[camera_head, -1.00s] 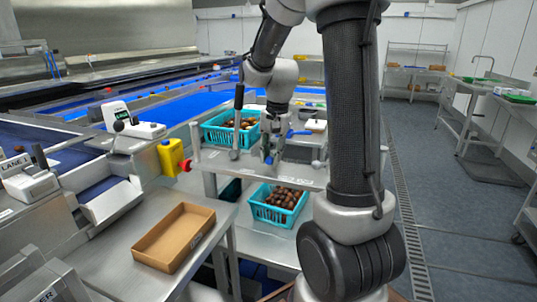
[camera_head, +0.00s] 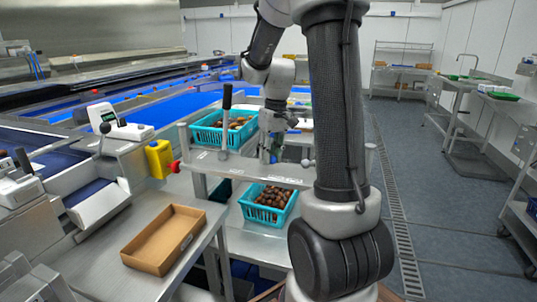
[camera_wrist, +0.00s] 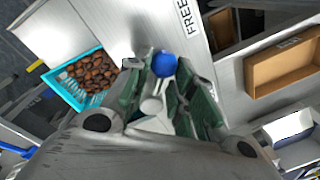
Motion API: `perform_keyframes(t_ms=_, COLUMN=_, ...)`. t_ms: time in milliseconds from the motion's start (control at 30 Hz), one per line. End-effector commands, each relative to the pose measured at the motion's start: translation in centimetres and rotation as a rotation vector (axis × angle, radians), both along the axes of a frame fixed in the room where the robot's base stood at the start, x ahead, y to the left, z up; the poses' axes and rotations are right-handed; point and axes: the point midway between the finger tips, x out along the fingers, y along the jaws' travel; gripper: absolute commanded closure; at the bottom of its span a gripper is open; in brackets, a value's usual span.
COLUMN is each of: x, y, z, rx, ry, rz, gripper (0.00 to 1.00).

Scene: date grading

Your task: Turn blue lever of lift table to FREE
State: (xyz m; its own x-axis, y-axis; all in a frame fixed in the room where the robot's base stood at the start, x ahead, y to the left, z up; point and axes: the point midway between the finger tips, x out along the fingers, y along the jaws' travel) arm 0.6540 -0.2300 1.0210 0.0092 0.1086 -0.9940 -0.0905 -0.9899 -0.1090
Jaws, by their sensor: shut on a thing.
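The blue lever shows in the wrist view as a round blue knob (camera_wrist: 164,64) on a pale stem. My gripper (camera_wrist: 165,78) has its green-lined fingers on either side of the lever, shut on it just below the knob. The word FREE (camera_wrist: 186,16) is printed on the light panel close to the knob. In the head view my gripper (camera_head: 270,152) points down at the lift table (camera_head: 215,162), and I cannot make out the blue knob there.
A teal crate of dates (camera_head: 244,213) stands low beneath the table edge; another teal crate (camera_head: 205,136) is behind the black-handled upright lever (camera_head: 226,98). A cardboard tray (camera_head: 150,262) lies on the left bench. A yellow container (camera_head: 159,160) stands nearby. The floor at right is open.

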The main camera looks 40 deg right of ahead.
Motion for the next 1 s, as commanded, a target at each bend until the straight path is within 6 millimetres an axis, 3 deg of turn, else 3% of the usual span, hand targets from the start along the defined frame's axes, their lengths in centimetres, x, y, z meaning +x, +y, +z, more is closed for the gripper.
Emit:
perform_keyframes(t_ms=700, x=0.08, y=-0.36, z=0.08, rx=-0.002, ry=-0.003, rz=0.072, gripper=1.0)
perform_keyframes(t_ms=733, x=0.08, y=-0.37, z=0.09, rx=-0.002, ry=-0.003, rz=0.072, gripper=0.71)
perform_keyframes(t_ms=800, x=0.08, y=-0.36, z=0.08, rx=-0.002, ry=-0.003, rz=0.072, gripper=0.6)
perform_keyframes(t_ms=1000, x=0.04, y=-0.31, z=0.04, rx=-0.001, ry=-0.002, rz=0.071, gripper=0.6)
